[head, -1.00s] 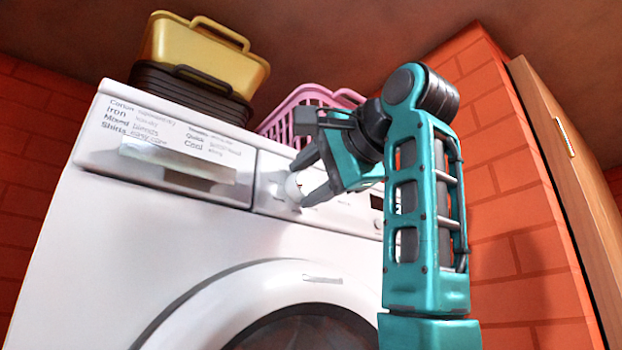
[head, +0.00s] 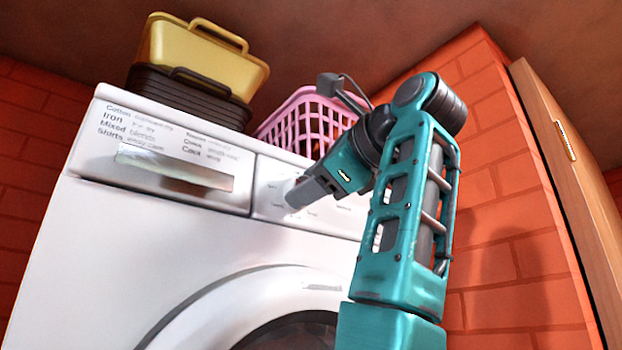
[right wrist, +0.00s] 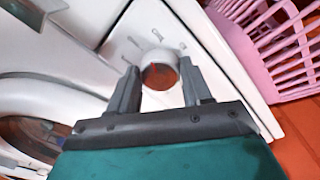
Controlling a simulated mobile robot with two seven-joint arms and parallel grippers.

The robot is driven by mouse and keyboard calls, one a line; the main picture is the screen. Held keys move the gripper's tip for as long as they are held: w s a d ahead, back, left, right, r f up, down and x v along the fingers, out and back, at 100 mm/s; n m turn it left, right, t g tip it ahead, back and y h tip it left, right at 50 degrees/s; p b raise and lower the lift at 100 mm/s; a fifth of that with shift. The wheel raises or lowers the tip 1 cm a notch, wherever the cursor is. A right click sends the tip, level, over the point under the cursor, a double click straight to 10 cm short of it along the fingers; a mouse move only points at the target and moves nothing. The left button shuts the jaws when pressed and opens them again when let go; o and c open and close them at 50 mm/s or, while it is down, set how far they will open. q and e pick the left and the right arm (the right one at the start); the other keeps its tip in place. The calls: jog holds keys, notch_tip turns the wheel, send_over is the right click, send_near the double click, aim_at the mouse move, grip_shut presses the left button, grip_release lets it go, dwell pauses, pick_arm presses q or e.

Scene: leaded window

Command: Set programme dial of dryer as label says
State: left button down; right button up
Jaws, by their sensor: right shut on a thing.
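The white dryer (head: 110,240) stands in front of me, its round door low in the head view. Printed programme words (head: 125,125) such as Iron, Mixed and Shirts show on the left of its panel; the smaller print is blurred. My right gripper (head: 293,194) is at the panel, right of the drawer front, and hides the dial in the head view. In the right wrist view the round white dial (right wrist: 158,64) sits between the fingers of my right gripper (right wrist: 160,90), which is shut on it. Marks surround the dial, too small to read. My left gripper is not in view.
On the dryer top stand a yellow box (head: 195,55) on a dark box (head: 185,98), and a pink basket (head: 300,125) behind my right wrist. A brick wall (head: 500,210) and a wooden cabinet (head: 565,190) are at the right.

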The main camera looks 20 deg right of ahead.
jog(key=shift+m, duration=1.9)
jog(key=shift+f, duration=0.1)
jog(key=o, duration=1.1)
jog(key=shift+c, duration=0.2)
jog(key=f+b+v, duration=0.1)
jog(key=b+v, duration=0.5)
jog(key=v, duration=0.6)
jog(key=shift+s+d+r, duration=0.35)
jog(key=shift+r, duration=0.15)
